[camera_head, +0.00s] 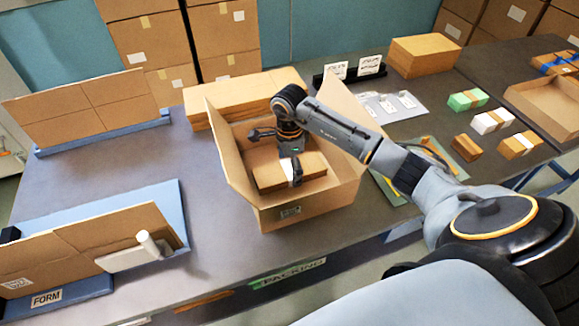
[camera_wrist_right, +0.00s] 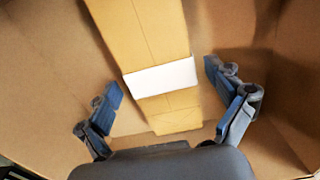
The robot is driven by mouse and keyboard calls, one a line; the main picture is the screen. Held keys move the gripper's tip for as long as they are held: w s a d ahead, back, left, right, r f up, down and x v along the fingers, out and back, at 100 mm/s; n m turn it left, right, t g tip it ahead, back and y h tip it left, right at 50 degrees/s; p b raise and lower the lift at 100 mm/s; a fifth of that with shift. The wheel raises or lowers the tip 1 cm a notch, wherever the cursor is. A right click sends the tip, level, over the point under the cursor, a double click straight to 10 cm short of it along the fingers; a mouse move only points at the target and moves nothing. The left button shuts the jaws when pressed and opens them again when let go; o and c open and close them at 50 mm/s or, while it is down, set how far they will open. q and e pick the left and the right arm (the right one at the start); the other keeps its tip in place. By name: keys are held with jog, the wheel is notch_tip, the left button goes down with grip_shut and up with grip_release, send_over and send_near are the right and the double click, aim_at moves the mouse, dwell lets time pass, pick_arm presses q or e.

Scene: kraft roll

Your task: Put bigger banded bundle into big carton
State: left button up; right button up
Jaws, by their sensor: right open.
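The big carton (camera_head: 325,198) stands open on the table in the middle of the head view. The bigger banded bundle (camera_head: 266,177), a long kraft-brown block, lies inside it. In the right wrist view the bundle (camera_wrist_right: 145,35) shows a white band around it. My right gripper (camera_head: 277,156) reaches down into the carton over the bundle. In the right wrist view its two fingers (camera_wrist_right: 164,84) are spread wide, one on each side of the bundle, with gaps between. The bundle's underside is hidden. My left gripper is not in view.
Small banded bundles with green (camera_head: 467,100), white (camera_head: 491,121) and brown (camera_head: 519,145) colours lie at right, near a small brown block (camera_head: 466,147) and a shallow open carton (camera_head: 555,115). A long kraft box (camera_head: 225,98) stands behind the big carton.

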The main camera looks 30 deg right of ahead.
aim_at(289, 169)
notch_tip(289, 169, up, 12)
jog(key=b, duration=0.1)
jog(key=shift+b, duration=0.4)
jog(key=shift+f, duration=0.1)
